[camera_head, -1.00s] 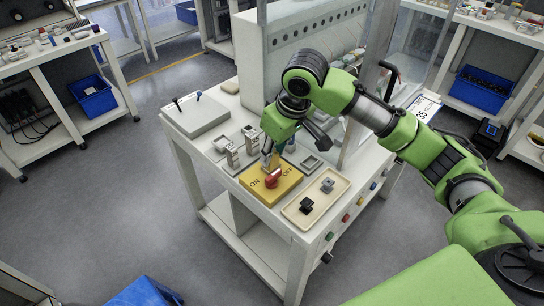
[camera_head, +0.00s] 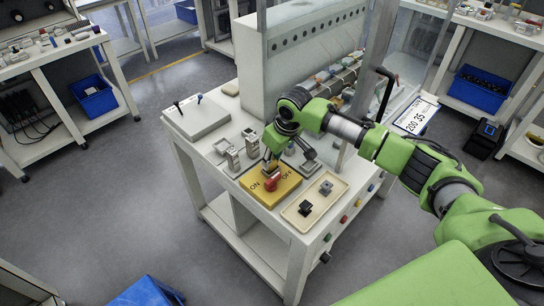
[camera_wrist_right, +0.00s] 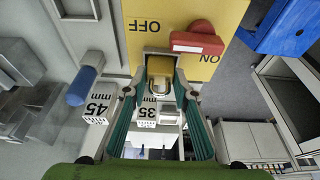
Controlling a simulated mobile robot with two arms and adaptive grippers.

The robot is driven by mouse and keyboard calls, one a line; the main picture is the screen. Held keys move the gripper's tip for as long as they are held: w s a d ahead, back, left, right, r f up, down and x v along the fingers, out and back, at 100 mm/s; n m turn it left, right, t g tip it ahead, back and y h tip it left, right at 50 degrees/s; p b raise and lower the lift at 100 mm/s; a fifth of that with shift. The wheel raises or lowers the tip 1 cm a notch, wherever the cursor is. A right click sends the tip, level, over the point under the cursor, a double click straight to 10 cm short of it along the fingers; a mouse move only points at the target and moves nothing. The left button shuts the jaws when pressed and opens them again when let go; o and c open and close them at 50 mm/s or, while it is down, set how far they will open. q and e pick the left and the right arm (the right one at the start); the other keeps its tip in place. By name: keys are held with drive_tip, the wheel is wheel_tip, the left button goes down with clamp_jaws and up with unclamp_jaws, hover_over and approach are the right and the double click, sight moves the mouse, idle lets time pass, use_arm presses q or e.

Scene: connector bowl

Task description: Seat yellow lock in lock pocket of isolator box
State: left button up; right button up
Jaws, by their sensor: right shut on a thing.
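The yellow isolator box (camera_head: 284,191) lies on the white bench, with ON and OFF lettering and a red switch handle (camera_head: 272,184). It also fills the top of the right wrist view (camera_wrist_right: 190,12). My right gripper (camera_head: 270,163) is at the box's far edge, pointing down. In the right wrist view my right gripper (camera_wrist_right: 162,82) is shut on the yellow lock (camera_wrist_right: 161,68), whose metal shackle points toward the palm. The lock is at a grey-rimmed opening beside OFF. I cannot tell how deep it sits. The lock is mostly hidden in the head view.
A cream tray (camera_head: 321,202) with a black and a grey part stands right of the box. Upright grey blocks (camera_head: 233,158) stand to the left, close to the gripper; 35 mm and 45 mm labels show in the wrist view. A grey panel (camera_head: 196,116) lies farther left.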

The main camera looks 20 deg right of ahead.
drive_tip(key=shift+f, duration=0.1)
drive_tip(key=o, duration=1.2)
drive_tip(key=b+v, duration=0.1)
drive_tip(key=v, duration=1.1)
